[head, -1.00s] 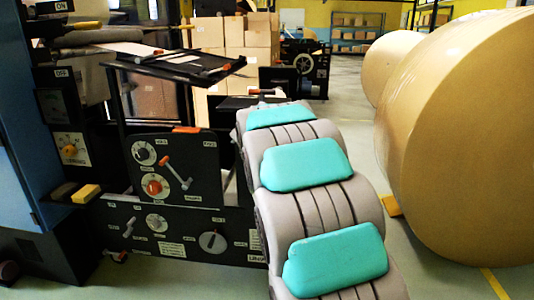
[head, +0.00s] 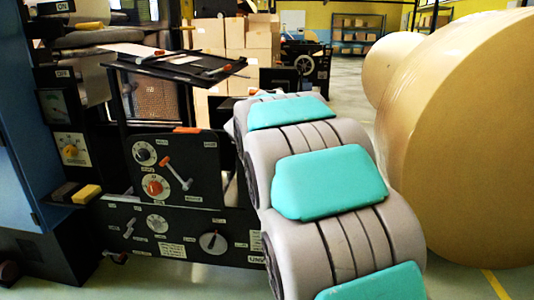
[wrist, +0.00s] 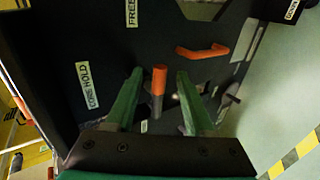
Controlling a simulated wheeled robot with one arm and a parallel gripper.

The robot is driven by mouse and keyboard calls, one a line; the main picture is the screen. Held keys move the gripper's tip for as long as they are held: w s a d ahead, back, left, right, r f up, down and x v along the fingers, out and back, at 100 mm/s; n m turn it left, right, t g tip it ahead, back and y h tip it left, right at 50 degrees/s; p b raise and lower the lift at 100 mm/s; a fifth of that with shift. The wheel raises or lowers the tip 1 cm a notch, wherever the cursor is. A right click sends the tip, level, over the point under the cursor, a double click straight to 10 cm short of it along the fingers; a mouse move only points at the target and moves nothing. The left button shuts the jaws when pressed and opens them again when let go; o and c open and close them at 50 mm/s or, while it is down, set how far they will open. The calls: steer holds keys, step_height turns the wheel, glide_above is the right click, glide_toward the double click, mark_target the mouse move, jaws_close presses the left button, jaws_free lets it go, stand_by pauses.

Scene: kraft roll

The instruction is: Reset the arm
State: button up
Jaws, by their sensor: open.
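My gripper (wrist: 156,105) shows in the wrist view with its two green fingers apart. It is open and faces the black machine panel (wrist: 100,50). An orange-tipped lever (wrist: 159,80) appears between the fingers in the picture; I see no contact with it. An orange handle (wrist: 203,51) lies to the upper right of the fingers. In the head view my arm (head: 325,185) with teal pads crosses the middle and covers part of the machine (head: 180,170). The gripper itself is hidden there.
Large kraft paper rolls (head: 470,140) stand close on the right. Cardboard boxes (head: 235,45) are stacked behind. A tray-like black plate (head: 180,65) juts from the machine. Free floor (head: 450,280) with a yellow line lies between arm and rolls.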

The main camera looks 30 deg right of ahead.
steer(key=shift+v, duration=1)
